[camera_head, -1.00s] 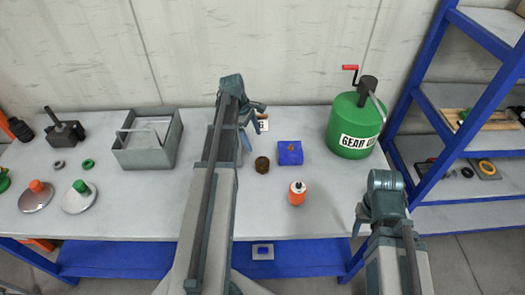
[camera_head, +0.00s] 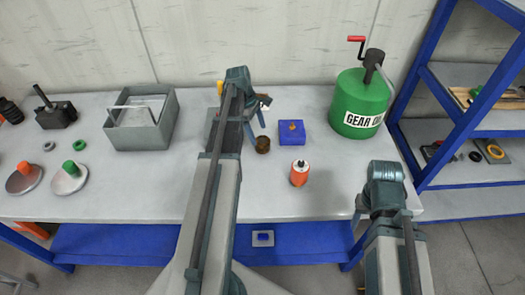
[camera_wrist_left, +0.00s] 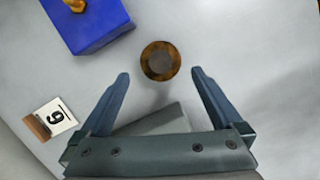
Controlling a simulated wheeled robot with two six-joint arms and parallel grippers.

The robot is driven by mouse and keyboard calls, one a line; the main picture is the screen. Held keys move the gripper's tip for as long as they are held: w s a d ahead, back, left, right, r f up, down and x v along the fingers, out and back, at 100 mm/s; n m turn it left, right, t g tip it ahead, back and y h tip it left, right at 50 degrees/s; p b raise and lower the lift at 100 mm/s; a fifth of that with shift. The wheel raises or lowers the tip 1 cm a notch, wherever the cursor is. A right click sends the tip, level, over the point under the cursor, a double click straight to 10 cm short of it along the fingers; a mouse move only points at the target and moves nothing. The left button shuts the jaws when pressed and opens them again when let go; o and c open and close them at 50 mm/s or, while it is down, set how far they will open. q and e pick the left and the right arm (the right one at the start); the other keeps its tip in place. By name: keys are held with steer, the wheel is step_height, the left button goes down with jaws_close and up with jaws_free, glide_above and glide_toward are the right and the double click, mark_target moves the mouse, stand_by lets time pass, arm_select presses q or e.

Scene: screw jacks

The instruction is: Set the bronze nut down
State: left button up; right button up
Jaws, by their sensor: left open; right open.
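The bronze nut (camera_head: 262,144), a dark brown ring, rests on the workbench just left of a blue block. In the left wrist view the nut (camera_wrist_left: 160,61) lies beyond the fingertips, centred between them and clear of both. My left gripper (camera_head: 257,121) is open and empty, with its fingers pointing down close to the nut; its spread fingers also show in the left wrist view (camera_wrist_left: 160,75). My right gripper (camera_head: 362,213) is at the bench's front right, largely hidden by its own wrist, and holds nothing visible.
The blue block (camera_head: 291,133) with a brass piece on top stands close right of the nut. A green gear-oil drum (camera_head: 360,104) stands at right, a grey bin (camera_head: 140,118) at left.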

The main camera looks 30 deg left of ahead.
mark_target(262, 141)
arm_select(q)
steer(key=shift+d+f, duration=0.15)
steer(key=shift+f, duration=0.2)
arm_select(e)
steer(key=shift+f, duration=0.3)
arm_select(q)
steer(key=b+x, duration=0.5)
steer(key=shift+d, duration=0.2)
arm_select(e)
step_height(262, 141, down, 5)
steer(key=shift+r, duration=0.1)
arm_select(q)
jaws_close()
steer(key=shift+r, duration=0.1)
